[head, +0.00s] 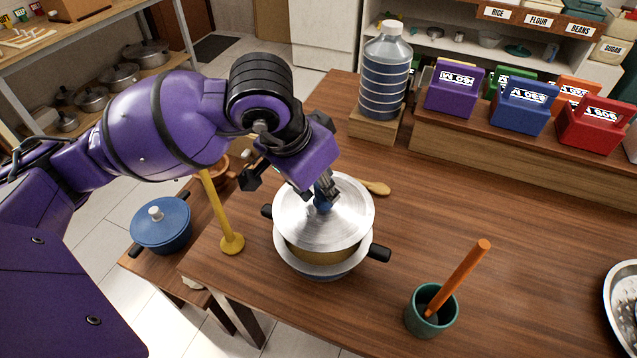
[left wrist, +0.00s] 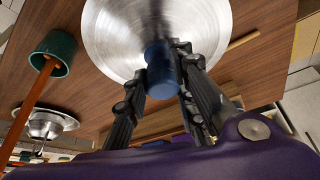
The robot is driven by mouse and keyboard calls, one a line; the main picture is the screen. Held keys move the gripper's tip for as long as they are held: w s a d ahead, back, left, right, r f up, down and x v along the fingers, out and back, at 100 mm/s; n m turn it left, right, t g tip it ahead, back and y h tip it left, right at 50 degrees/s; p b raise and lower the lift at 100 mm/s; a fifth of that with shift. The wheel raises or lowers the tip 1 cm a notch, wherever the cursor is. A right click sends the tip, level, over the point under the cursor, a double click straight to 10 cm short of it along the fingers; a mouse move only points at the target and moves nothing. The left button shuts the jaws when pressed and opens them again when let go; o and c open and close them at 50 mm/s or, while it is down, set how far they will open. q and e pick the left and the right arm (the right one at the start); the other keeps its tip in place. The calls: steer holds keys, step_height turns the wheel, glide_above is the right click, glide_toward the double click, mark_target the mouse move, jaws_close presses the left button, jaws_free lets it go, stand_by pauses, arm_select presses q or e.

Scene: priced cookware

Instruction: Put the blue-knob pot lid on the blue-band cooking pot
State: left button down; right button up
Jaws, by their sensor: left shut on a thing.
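My left gripper (head: 325,190) is shut on the blue knob (head: 322,203) of the silver pot lid (head: 345,212). In the left wrist view, the fingers (left wrist: 163,62) stand on both sides of the blue knob (left wrist: 158,80), with the lid (left wrist: 115,40) beyond it. The cooking pot (head: 312,269) stands on the table below the lid, with black side handles and a little blue showing low on its side. The lid appears held above the pot. The pot's tan inside shows below the lid's near edge. My right gripper is not in view.
A green cup (head: 432,315) with an orange stick stands at the front right. A wooden spoon (head: 375,187) lies behind the pot. A yellow ladle (head: 231,243) and a blue lidded pot (head: 162,228) are left. A bottle (head: 386,75) stands behind.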

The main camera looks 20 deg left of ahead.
mark_target(322, 203)
arm_select(q)
step_height(322, 203, down, 2)
steer(key=shift+f+b, duration=0.25)
steer(key=shift+b, duration=0.65)
steer(key=shift+f+b, duration=1.1)
steer(key=shift+f, duration=0.05)
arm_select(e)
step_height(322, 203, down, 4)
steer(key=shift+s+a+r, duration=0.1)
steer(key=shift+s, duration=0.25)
arm_select(q)
steer(key=shift+b, duration=0.4)
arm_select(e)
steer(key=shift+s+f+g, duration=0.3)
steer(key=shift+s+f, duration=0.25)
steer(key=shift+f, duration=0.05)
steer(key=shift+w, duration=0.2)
